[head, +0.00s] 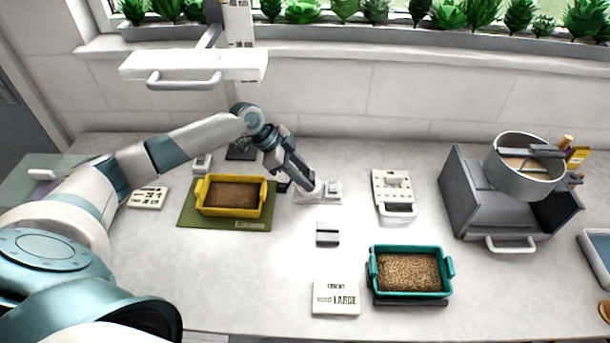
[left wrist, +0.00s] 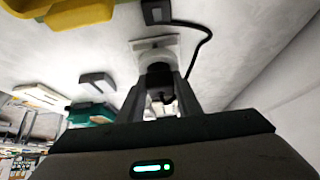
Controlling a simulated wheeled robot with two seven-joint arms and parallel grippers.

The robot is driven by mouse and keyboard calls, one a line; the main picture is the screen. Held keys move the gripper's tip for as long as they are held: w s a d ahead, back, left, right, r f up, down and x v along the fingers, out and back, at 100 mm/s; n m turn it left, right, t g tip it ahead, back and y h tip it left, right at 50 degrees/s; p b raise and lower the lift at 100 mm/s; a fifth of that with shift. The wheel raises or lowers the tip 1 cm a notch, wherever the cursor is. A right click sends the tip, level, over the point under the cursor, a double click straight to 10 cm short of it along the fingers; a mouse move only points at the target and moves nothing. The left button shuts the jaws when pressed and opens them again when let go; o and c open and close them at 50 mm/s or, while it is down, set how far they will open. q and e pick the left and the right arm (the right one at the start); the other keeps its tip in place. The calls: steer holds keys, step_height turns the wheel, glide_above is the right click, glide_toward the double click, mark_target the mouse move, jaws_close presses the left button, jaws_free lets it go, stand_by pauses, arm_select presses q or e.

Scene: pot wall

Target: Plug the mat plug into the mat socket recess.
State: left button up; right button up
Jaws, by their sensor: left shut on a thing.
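In the left wrist view the dark mat plug (left wrist: 159,78) sits between the fingers of the left gripper (left wrist: 165,92). Its front end points at the white mat socket (left wrist: 168,42). In the head view the socket (head: 333,198) is a pale plate on the counter, partly covered by the fingers. I cannot tell whether the plug is in the recess or only at it. My right gripper is not in view.
A black cable (left wrist: 209,36) runs from a small black box (left wrist: 157,12) towards the plug. A yellow tray of soil (head: 234,196) stands on the mat.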

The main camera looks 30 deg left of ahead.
arm_select(q)
steer(key=shift+s+f, duration=0.1)
steer(key=shift+f, duration=0.25)
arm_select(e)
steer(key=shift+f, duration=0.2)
